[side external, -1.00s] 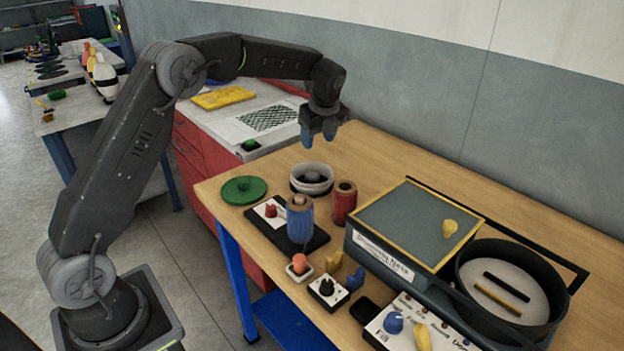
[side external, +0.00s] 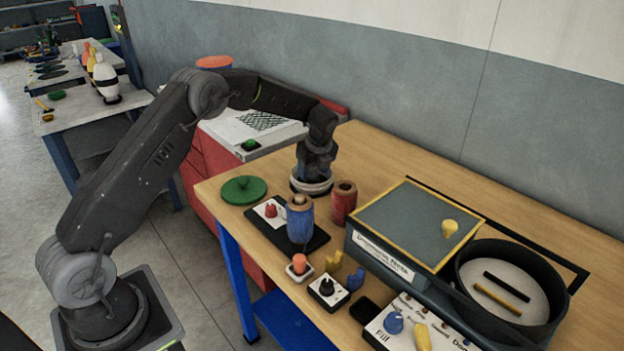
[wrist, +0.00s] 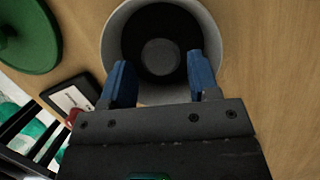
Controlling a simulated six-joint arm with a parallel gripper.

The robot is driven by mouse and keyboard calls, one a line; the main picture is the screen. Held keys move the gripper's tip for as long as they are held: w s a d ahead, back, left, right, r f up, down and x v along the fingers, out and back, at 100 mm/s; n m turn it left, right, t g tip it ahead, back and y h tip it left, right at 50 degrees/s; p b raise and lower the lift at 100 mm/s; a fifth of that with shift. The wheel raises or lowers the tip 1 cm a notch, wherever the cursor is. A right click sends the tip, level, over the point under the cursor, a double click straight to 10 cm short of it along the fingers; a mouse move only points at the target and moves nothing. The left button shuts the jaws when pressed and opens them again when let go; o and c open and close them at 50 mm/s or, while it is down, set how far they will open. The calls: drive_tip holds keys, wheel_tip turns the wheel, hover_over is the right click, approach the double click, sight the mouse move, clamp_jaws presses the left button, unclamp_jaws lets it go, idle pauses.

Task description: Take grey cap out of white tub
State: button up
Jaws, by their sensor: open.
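The white tub (side external: 297,188) stands on the wooden table near its far left part. Its white rim (wrist: 112,35) and dark inside show in the wrist view. The grey cap (wrist: 160,57) is a round grey disc within the tub's dark inside. My gripper (wrist: 160,72) is open, with its blue fingertips reaching over the tub's opening on either side of the cap and apart from it in that view. In the side view my gripper is lowered at the tub and hides most of its opening and the cap. How deep the fingertips are I cannot tell.
A red spool (side external: 343,203) stands close to the tub's right. A blue spool (side external: 300,222) stands in front on a black plate. A green lid (side external: 243,189) lies to the left. A grey-topped box (side external: 415,222) and black round pan (side external: 505,285) are farther right.

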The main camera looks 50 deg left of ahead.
drive_tip(key=x, duration=0.2)
drive_tip(key=shift+f, duration=0.4)
drive_tip(key=c, duration=0.7)
drive_tip(key=shift+o, duration=0.2)
drive_tip(key=shift+r, duration=0.15)
